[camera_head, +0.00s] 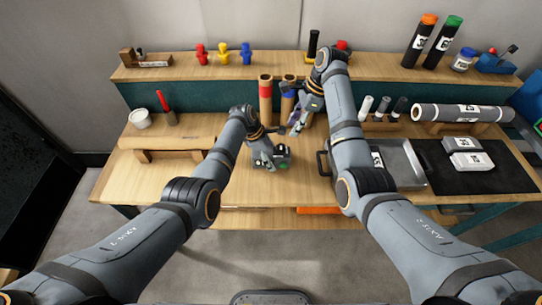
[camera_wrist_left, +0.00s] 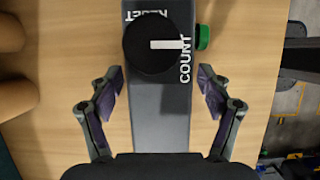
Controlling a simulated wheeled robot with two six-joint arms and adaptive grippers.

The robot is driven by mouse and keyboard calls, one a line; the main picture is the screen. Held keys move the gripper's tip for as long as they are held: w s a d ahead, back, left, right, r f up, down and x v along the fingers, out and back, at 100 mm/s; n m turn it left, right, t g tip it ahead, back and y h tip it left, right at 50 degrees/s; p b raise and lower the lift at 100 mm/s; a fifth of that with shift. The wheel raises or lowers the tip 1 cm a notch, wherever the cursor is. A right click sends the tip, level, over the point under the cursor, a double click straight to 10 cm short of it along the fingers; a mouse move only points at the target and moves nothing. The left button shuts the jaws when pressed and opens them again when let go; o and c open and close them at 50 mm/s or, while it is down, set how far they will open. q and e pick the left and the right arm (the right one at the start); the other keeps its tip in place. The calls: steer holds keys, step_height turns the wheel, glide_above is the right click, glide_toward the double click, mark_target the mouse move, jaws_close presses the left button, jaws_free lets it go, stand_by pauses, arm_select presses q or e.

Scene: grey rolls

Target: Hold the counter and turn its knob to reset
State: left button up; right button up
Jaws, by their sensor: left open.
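The counter (camera_head: 284,153) is a small dark grey box on the middle of the table, with a green button on its side. In the left wrist view its grey body (camera_wrist_left: 160,118) carries a round black knob (camera_wrist_left: 152,43) with a white bar towards the word COUNT; RESET is printed at the top. My left gripper (camera_head: 268,161) is at the counter. Its fingers (camera_wrist_left: 161,88) are open, one on each side of the body, with gaps between. My right gripper (camera_head: 291,127) is higher, behind the counter, and looks open and empty.
A metal tray (camera_head: 407,166) lies to the right under my right arm. A black mat (camera_head: 500,180) is farther right.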

arm_select(q)
steer(key=c, duration=1.5)
arm_select(e)
steer(key=shift+o, duration=1.2)
steer(key=shift+f, duration=0.1)
steer(key=shift+o, duration=0.5)
steer(key=f+t, duration=0.1)
steer(key=f, duration=0.1)
steer(key=d+f+m+y, duration=0.1)
steer(key=f, duration=0.1)
steer(key=f+m+t, duration=0.1)
steer(key=shift+s+d+f+t+y, duration=0.2)
steer(key=shift+f+t+y, duration=0.1)
steer(key=shift+f+y, duration=0.1)
steer(key=m+t+y, duration=0.4)
steer(key=m+t, duration=0.4)
glide_toward(282, 147)
steer(key=x, duration=0.9)
